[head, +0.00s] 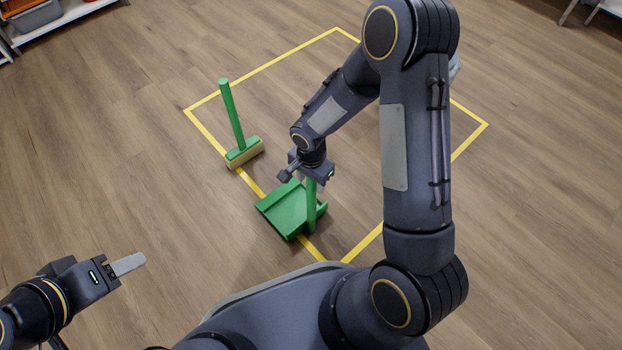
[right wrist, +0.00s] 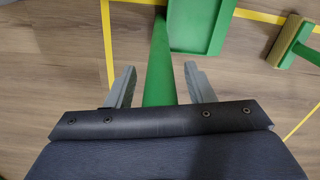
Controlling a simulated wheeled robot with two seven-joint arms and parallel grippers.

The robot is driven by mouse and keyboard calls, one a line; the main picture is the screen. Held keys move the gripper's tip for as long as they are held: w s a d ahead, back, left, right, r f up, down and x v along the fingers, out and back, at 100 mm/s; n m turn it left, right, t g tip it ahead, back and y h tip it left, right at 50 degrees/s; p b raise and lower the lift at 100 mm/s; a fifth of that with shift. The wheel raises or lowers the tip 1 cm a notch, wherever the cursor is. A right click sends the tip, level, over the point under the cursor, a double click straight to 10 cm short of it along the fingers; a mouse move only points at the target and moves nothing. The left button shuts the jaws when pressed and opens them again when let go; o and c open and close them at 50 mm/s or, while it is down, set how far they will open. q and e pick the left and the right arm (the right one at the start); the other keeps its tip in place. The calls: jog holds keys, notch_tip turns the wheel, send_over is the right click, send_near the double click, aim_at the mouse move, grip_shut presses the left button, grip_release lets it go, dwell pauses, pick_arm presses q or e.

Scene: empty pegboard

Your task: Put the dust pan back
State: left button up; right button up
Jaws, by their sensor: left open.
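The green dust pan (head: 285,207) lies on the wooden floor across the yellow tape line, with its handle (head: 311,207) standing up. My right gripper (right wrist: 160,84) is at the handle. In the right wrist view its two fingers are apart, one on each side of the green handle (right wrist: 160,65), with gaps between. The pan (right wrist: 203,22) shows past the fingers at the top. In the head view the right fingers are mostly hidden by the wrist. My left gripper (head: 128,264) is open and empty at the lower left, well away from the pan.
A green broom (head: 231,115) with a yellowish brush stands on the tape line left of the pan. Yellow tape (head: 270,70) outlines a square on the floor. A shelf with bins (head: 35,17) is at the top left. The floor between is clear.

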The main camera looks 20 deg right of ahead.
notch_tip(320, 180, up, 11)
jog(key=p, duration=0.5)
jog(key=shift+r+p, duration=0.45)
jog(key=shift+r, duration=0.3)
jog(key=s+d+r+n+t+y, duration=0.1)
jog(key=s+r+n+t+y, duration=0.1)
jog(key=s+r+n, duration=0.3)
jog(key=s+d+r+n+t+y, duration=0.1)
jog(key=s+r+n+t, duration=0.2)
jog(key=s+r, duration=1)
jog(key=shift+s+d+r+n+t+y, duration=0.15)
jog(key=shift+d+r+n+t+y, duration=0.25)
jog(key=shift+n, duration=0.7)
jog(key=shift+a, duration=0.1)
